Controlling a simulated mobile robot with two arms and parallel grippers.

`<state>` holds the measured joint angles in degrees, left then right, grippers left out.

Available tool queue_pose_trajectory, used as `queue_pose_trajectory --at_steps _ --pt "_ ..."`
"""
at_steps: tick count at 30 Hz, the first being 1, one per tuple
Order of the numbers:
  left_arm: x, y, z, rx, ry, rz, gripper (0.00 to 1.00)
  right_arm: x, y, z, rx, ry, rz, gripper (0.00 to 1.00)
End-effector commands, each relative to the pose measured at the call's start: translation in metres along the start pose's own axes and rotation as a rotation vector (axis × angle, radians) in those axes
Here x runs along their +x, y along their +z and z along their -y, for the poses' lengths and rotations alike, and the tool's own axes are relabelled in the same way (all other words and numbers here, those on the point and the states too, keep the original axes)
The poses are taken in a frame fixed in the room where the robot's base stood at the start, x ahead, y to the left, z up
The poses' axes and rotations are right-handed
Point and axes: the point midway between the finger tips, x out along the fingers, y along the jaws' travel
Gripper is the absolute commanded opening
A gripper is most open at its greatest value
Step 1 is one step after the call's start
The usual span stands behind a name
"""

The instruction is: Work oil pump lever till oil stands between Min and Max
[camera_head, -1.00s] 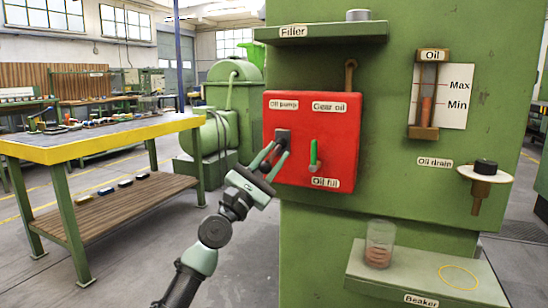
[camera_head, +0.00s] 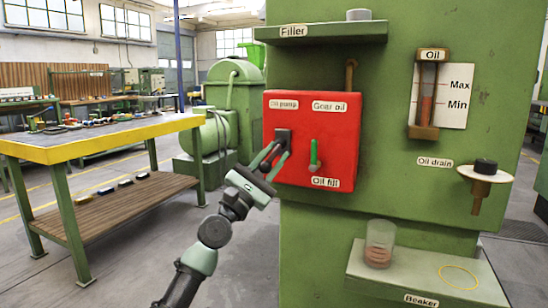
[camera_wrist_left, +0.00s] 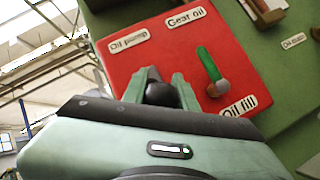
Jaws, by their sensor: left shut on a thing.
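The red panel (camera_head: 335,115) on the green machine carries the labels Oil pump, Gear oil and Oil fill. The oil pump lever (camera_head: 283,137) is at the panel's left side. My left gripper (camera_head: 276,153) is shut on the lever, whose dark round knob (camera_wrist_left: 160,94) shows between the fingers in the left wrist view. The oil gauge (camera_head: 426,95) is at the upper right, with Max and Min marks beside it. Its reddish oil column (camera_head: 426,110) seems to end near or slightly above the Min line. My right gripper is not in view.
A green-handled oil fill valve (camera_head: 314,155) sits right of the lever, close to my gripper. The oil drain (camera_head: 485,172) sticks out at the right. A beaker (camera_head: 379,243) with reddish-brown contents stands on the lower shelf (camera_head: 410,278). A workbench (camera_head: 100,140) is at the left.

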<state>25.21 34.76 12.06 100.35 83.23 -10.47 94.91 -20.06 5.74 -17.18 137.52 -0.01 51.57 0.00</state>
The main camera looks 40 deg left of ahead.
Motion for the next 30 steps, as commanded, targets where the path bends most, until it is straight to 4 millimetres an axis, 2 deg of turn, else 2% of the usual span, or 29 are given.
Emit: queue_pose_trajectory --at_steps 1,12,13,14,15,25,30 --pt "-0.001 -0.001 0.004 -0.002 -0.009 -0.001 0.00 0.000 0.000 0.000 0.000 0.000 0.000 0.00" --pt "-0.001 0.000 0.004 -0.002 -0.008 -0.001 0.00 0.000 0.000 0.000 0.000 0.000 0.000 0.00" --pt "-0.001 0.000 0.004 -0.002 -0.008 -0.001 0.36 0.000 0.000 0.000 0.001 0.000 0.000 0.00" --pt "0.000 0.000 0.004 -0.002 -0.008 -0.001 0.45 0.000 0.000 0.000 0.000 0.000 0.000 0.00" --pt "0.000 0.000 0.004 -0.002 -0.007 0.000 0.48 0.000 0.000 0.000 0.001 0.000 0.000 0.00" --pt "-0.002 0.000 0.001 -0.001 -0.002 0.000 0.48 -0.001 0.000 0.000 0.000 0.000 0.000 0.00" --pt "-0.022 -0.002 0.002 -0.001 -0.003 -0.002 0.48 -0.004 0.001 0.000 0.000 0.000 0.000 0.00"
